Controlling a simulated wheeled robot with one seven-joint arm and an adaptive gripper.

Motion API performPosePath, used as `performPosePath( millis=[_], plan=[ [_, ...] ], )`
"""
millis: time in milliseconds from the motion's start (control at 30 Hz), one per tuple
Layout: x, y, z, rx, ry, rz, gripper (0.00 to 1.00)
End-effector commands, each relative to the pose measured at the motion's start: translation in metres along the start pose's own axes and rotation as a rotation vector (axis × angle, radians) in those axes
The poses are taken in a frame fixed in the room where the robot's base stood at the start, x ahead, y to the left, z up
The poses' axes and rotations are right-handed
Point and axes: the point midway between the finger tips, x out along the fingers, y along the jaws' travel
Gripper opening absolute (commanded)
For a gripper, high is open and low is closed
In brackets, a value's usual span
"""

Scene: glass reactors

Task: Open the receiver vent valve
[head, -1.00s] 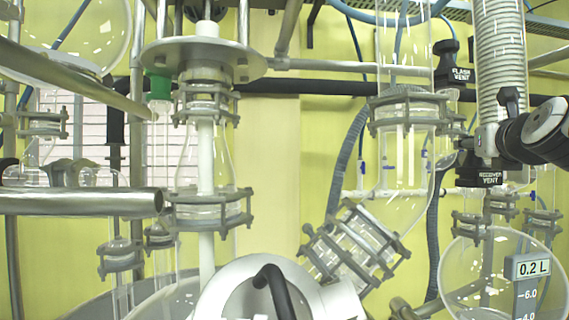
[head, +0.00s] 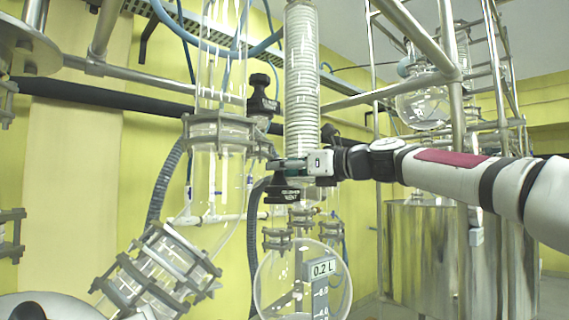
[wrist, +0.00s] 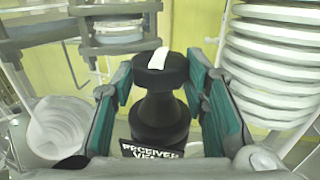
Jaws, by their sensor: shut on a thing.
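The receiver vent valve is a black knob (wrist: 162,76) with a white mark on top and a "RECEIVER VENT" label below, upright in the wrist view. In the head view its black labelled body (head: 283,191) shows below my gripper (head: 288,164), which hides the knob's upper part. In the wrist view my gripper's teal-padded fingers (wrist: 160,70) stand on both sides of the knob and are shut on it. The white mark lies roughly lengthwise in the wrist view. How far the valve is turned cannot be told.
The flash vent valve (head: 263,100) stands just behind and above. A white coiled column (head: 301,80) rises close beside my gripper. The round glass receiver (head: 270,285) hangs below. Glass pipes with clamps (head: 165,270) are to the left. A metal vessel (head: 425,255) stands at right.

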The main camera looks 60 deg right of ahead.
Motion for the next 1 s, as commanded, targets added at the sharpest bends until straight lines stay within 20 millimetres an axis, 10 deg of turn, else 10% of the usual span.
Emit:
performPosePath(
  millis=[900, 933, 1000],
  plan=[
    [-0.0001, -0.003, 0.0023, -0.001, -0.003, 0.179, 0.13],
    [-0.0001, -0.0031, 0.0023, -0.001, -0.003, 0.178, 0.45],
    [-0.0002, -0.0032, 0.0024, -0.001, -0.004, 0.178, 0.61]
  ],
)
